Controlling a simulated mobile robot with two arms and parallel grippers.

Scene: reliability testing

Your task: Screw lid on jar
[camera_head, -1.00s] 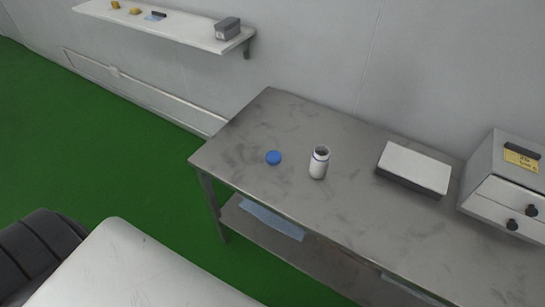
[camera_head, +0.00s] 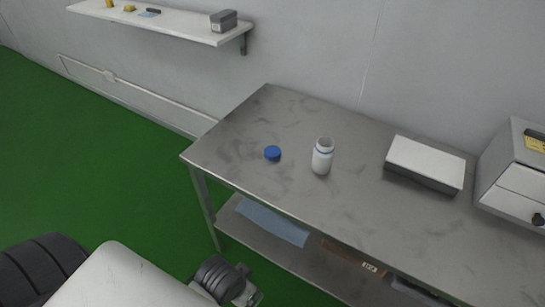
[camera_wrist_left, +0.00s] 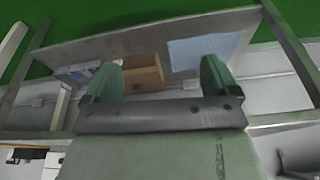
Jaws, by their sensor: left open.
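A blue lid (camera_head: 272,153) lies flat on the steel table (camera_head: 235,170) near its left end. The fingers face the table's lower shelf. In the head view part of my left arm shows at the bottom, well below and in front of the table. My right gripper is not in view.
A flat box with a white top (camera_head: 425,162) and a grey drawer cabinet (camera_head: 515,175) stand on the table's right. A blue sheet (camera_head: 272,221) and a cardboard box (camera_wrist_left: 145,72) are on the lower shelf. A wall shelf (camera_head: 160,24) hangs at the back left.

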